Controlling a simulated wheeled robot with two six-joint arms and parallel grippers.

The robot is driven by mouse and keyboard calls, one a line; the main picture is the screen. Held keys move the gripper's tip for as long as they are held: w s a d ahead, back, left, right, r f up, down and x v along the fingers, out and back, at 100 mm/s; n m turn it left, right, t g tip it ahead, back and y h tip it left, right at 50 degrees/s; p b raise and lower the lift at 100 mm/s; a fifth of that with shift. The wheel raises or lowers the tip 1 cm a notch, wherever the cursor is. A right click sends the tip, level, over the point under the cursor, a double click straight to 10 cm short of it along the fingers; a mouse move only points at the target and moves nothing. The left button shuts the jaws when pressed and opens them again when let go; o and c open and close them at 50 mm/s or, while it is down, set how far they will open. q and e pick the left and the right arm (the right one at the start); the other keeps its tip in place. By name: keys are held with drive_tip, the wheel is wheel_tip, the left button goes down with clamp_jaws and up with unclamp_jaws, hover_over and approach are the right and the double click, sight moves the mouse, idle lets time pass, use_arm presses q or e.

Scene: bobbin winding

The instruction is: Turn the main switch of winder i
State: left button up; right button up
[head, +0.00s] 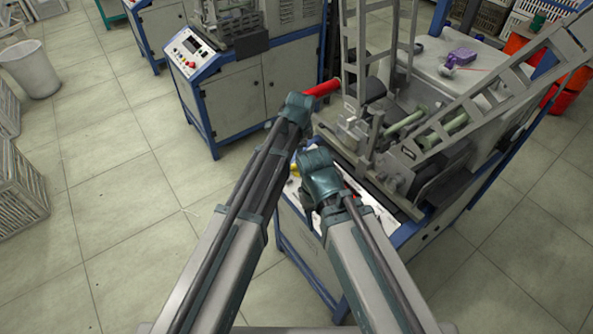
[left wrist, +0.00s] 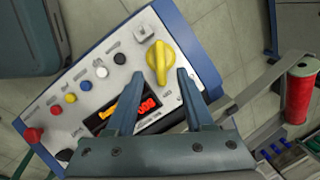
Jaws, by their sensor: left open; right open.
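The main switch is a large yellow rotary knob (left wrist: 158,58) on the winder's white control panel (left wrist: 88,78). In the left wrist view my left gripper (left wrist: 160,74) is open, its two fingers pointing at the knob, one toward each side. In the head view a bit of yellow (head: 295,170) shows between my arms, and my left gripper is hidden there. My right gripper (head: 322,182) is beside the panel, open, its fingers hard to make out.
The panel also carries a red button (left wrist: 33,135), small coloured buttons and a lit orange display (left wrist: 140,106). A red spool (left wrist: 298,95) is at the right. In the head view, the winder's metal frame (head: 440,140) rises close by; another winder (head: 235,80) stands behind.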

use_arm(q)
drive_tip(key=b+x, duration=0.8)
drive_tip(key=x, duration=0.1)
drive_tip(key=shift+f, duration=0.25)
clamp_jaws()
